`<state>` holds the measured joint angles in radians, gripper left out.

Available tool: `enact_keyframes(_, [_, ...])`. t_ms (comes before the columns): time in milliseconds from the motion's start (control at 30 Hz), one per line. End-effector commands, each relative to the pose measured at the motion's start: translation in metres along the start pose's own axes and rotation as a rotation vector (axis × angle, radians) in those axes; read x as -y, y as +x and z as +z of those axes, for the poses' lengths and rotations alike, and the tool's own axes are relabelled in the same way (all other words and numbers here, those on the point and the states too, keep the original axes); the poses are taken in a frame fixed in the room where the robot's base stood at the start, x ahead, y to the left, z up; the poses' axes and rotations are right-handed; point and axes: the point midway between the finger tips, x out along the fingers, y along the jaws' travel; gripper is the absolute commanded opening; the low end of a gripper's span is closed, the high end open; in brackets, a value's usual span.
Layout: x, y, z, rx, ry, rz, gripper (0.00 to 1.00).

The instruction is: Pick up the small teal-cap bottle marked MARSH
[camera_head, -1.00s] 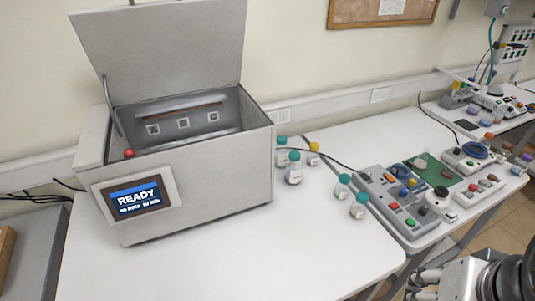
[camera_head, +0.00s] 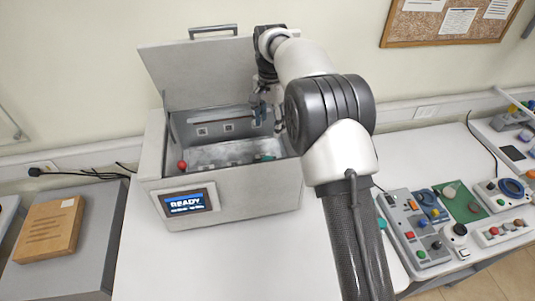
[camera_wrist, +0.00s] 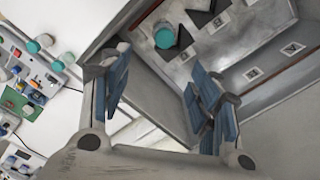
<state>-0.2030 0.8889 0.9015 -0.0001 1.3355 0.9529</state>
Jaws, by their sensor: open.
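My gripper (camera_head: 264,108) is over the open box of the READY machine (camera_head: 225,213), near its right end. In the wrist view its two blue-padded fingers (camera_wrist: 160,95) are apart with nothing between them. A teal cap (camera_head: 265,157) shows inside the box below the gripper; the wrist view shows it too (camera_wrist: 164,37), beyond the fingers. Other teal-capped bottles (camera_wrist: 67,59) (camera_wrist: 33,47) stand on the white table outside the box. One teal cap (camera_head: 382,223) shows beside my arm in the head view. No MARSH marking is readable, so I cannot tell which bottle bears it.
The raised lid (camera_head: 210,72) stands behind the box. A control panel with buttons (camera_head: 415,225) is on the table at right. The white table front (camera_head: 220,265) is clear.

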Motion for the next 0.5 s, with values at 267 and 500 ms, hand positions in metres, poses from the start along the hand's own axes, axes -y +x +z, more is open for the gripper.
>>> enact_keyframes(267, [0.01, 0.032, 0.0, 0.012, 0.034, 0.017, 0.57])
enact_keyframes(500, [0.009, 0.084, 0.0, 0.012, 0.033, 0.018, 0.57])
